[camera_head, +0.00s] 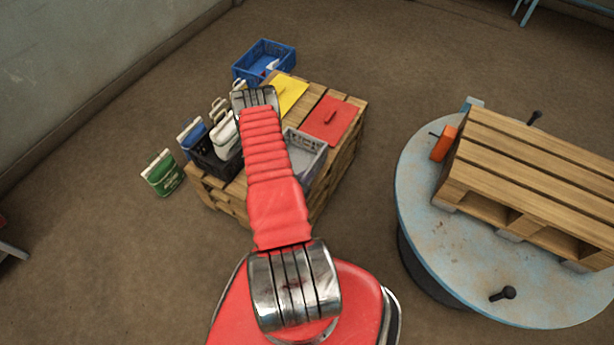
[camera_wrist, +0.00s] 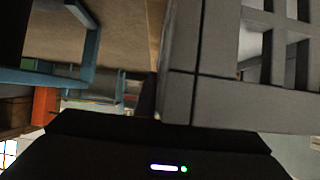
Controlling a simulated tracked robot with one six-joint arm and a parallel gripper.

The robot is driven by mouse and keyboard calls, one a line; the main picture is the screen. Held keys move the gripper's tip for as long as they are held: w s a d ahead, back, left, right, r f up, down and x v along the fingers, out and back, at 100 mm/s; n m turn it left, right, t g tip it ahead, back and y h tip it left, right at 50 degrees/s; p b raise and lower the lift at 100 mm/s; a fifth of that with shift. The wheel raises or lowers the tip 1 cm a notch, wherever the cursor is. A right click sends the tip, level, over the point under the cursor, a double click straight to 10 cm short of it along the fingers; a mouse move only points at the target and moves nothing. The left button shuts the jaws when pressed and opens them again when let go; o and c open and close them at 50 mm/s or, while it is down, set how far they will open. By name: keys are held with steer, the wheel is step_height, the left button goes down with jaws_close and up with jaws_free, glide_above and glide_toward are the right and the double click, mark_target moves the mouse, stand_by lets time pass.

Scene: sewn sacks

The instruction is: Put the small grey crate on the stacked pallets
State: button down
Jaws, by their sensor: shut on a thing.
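The small grey crate (camera_head: 306,146) shows in the head view at the right front part of the stacked pallets (camera_head: 346,160), partly hidden behind my red arm. I cannot tell whether its base touches the boards. In the wrist view the grey crate (camera_wrist: 215,95) fills the right side, very close, with slatted walls. My gripper (camera_wrist: 148,98) shows there as a dark housing and a dark finger against the crate's edge; it is shut on the crate. In the head view my arm hides the gripper.
A black crate (camera_head: 212,168) with several sacks stands on the pallets' left side. A yellow panel (camera_head: 287,94) and a red panel (camera_head: 331,121) lie behind. A green sack (camera_head: 162,175) and blue crate (camera_head: 264,62) are on the floor. A round table (camera_head: 430,225) holds another pallet (camera_head: 535,165).

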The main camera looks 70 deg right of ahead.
steer(key=shift+f, duration=0.35)
steer(key=c, duration=1.8)
jaws_free()
steer(key=shift+f, duration=0.1)
steer(key=shift+c, duration=0.2)
steer(key=v, duration=1.2)
